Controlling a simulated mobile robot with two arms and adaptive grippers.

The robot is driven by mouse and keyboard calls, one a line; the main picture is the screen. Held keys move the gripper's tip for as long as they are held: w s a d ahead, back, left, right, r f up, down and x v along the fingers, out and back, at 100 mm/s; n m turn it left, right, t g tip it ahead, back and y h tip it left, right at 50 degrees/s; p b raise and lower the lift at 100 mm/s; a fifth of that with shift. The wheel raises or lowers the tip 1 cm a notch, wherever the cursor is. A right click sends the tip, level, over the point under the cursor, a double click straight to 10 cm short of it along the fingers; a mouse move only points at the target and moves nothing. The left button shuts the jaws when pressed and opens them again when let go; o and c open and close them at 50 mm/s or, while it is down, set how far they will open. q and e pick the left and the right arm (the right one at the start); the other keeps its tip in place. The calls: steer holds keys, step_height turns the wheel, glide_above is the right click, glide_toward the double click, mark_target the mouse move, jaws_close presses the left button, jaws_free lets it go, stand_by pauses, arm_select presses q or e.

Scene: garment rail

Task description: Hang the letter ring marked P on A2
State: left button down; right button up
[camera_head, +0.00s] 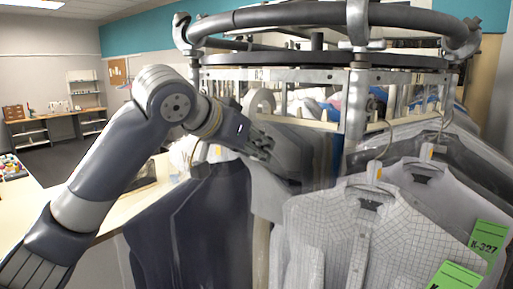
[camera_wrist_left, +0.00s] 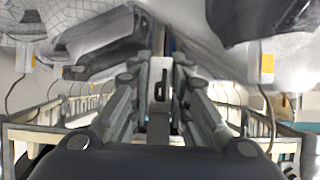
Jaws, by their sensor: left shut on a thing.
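My left gripper (camera_head: 262,148) reaches in among the hanging clothes, below the rail and near the label that seems to read B2 or R2. In the left wrist view the fingers (camera_wrist_left: 160,95) are closed on a thin grey piece with a dark slot (camera_wrist_left: 158,88), seen edge-on. A pale rounded piece (camera_head: 262,101) shows just above the gripper in the head view and seems to be the letter ring. No letter P can be read on it. No A2 mark can be read. My right gripper is not in view.
The round garment rail (camera_head: 300,60) carries several hangers. A checked shirt (camera_head: 345,235) with a green tag (camera_head: 488,243) hangs at the right, dark garments (camera_head: 215,225) at the left. A pale table (camera_head: 150,195) stands behind my left arm.

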arm_select(q)
steer(key=shift+f, duration=0.2)
steer(key=shift+f+b, duration=0.3)
steer(key=shift+f+b, duration=0.4)
steer(key=shift+f, duration=0.25)
steer(key=c, duration=1.4)
jaws_free()
